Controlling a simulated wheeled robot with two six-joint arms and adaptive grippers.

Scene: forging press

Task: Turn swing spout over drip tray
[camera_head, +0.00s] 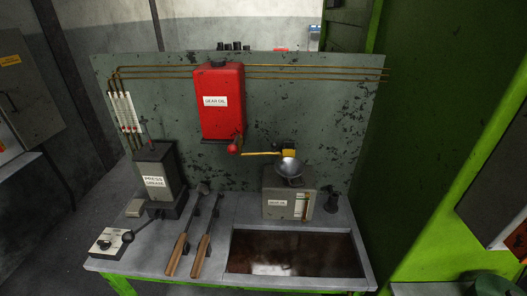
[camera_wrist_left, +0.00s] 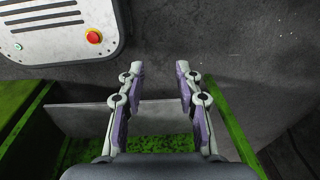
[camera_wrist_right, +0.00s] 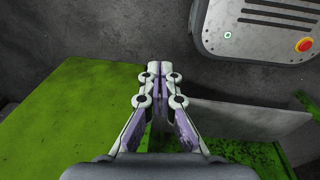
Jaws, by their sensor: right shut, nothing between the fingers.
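The brass swing spout (camera_head: 262,153) sticks out to the right from the red valve knob (camera_head: 233,149) under the red gear oil tank (camera_head: 221,115). Its yellow end (camera_head: 289,153) is above or just behind the grey funnel (camera_head: 288,168) on the grey gear oil container (camera_head: 279,201). The drip tray (camera_head: 295,262), dark brown inside, is sunk in the bench in front of that container. My left gripper (camera_wrist_left: 160,70) is open and empty over the floor. My right gripper (camera_wrist_right: 159,66) is shut and empty. Neither gripper shows in the head view.
On the bench, two wooden-handled tools (camera_head: 190,240) lie left of the tray. A press grease box (camera_head: 160,175) and a control box (camera_head: 110,243) stand farther left. A dark fitting (camera_head: 333,202) is right of the container. Green machine panels (camera_head: 440,120) rise at right.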

